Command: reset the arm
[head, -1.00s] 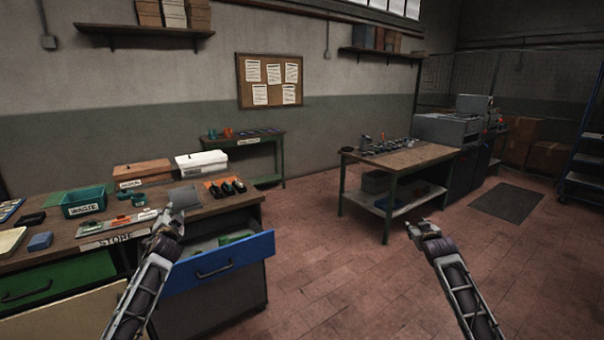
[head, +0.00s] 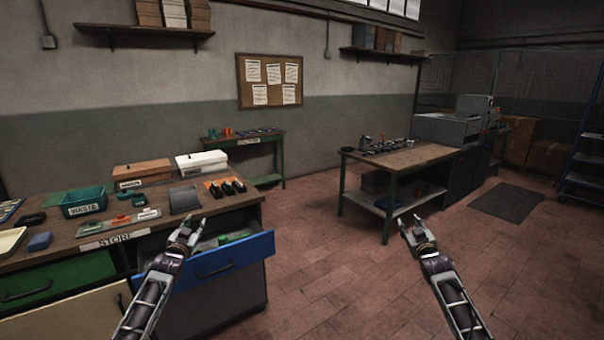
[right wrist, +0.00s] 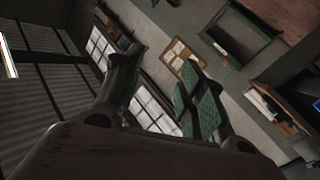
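My left gripper (head: 186,232) is in front of the bench at left, near the open blue drawer (head: 222,265). Its fingers are spread, with nothing seen between them. My right gripper (head: 415,232) is over open floor, in front of the work table at right. Its fingers are apart and empty. The right wrist view shows its two fingers (right wrist: 165,85) wide apart, one with green pads, with only the room behind them.
The left bench (head: 75,225) bears a green WASTE bin (head: 83,210), a dark plate (head: 185,199) and a white box (head: 202,162). The drawer juts out below the bench. The work table (head: 405,160) stands at right. The red tiled floor (head: 335,265) between is clear.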

